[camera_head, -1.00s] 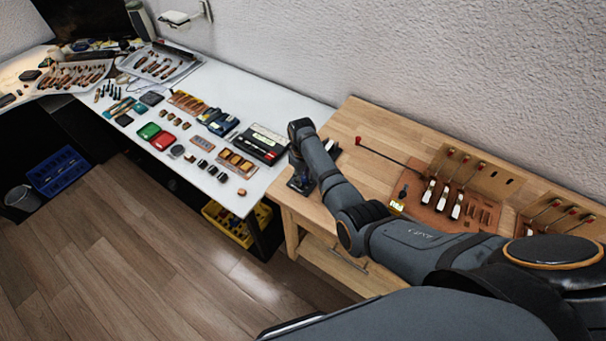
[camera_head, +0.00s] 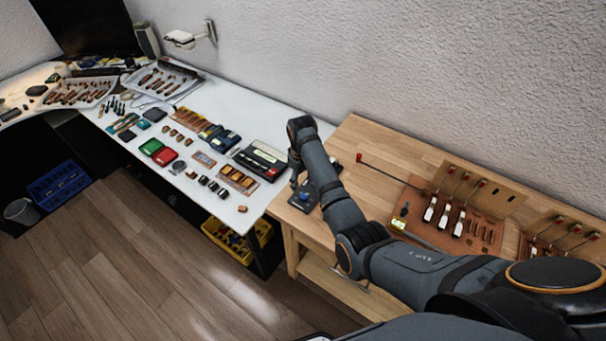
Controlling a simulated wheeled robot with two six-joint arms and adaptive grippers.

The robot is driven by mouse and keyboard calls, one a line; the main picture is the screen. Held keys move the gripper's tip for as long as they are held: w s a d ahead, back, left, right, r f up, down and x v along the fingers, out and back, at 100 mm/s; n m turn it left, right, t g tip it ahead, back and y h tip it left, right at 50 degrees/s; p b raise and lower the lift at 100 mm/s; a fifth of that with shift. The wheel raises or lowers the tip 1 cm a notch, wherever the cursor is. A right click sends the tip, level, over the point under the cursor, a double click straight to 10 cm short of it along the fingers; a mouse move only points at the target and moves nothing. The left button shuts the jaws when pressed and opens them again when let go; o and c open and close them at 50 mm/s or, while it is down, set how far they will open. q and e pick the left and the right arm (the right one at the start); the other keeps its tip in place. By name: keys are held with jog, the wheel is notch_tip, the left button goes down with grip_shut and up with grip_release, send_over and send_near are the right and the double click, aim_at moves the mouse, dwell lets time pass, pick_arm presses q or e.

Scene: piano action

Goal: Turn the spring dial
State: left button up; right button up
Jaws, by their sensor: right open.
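My right arm reaches across the wooden table from the right. Its gripper (camera_head: 296,180) points down at the table's left end and is open, though its fingers are small and partly hidden by the wrist. A small dark device (camera_head: 304,199) sits on the wood just below the gripper; I cannot tell whether they touch. It may be the spring dial, but its markings are too small to read. A small black knob (camera_head: 404,211) stands on the brown piano action board (camera_head: 483,231), beside a lit yellow-green display (camera_head: 398,224). My left gripper is not in view.
A red-tipped rod (camera_head: 385,170) lies behind the arm, towards the board. A second action board (camera_head: 545,250) is at the right. The white table (camera_head: 215,95) on the left holds many small parts and cases. A yellow crate (camera_head: 235,238) is below.

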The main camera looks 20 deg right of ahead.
notch_tip(320, 180, up, 5)
jog(key=shift+r, duration=0.1)
dwell(0.7)
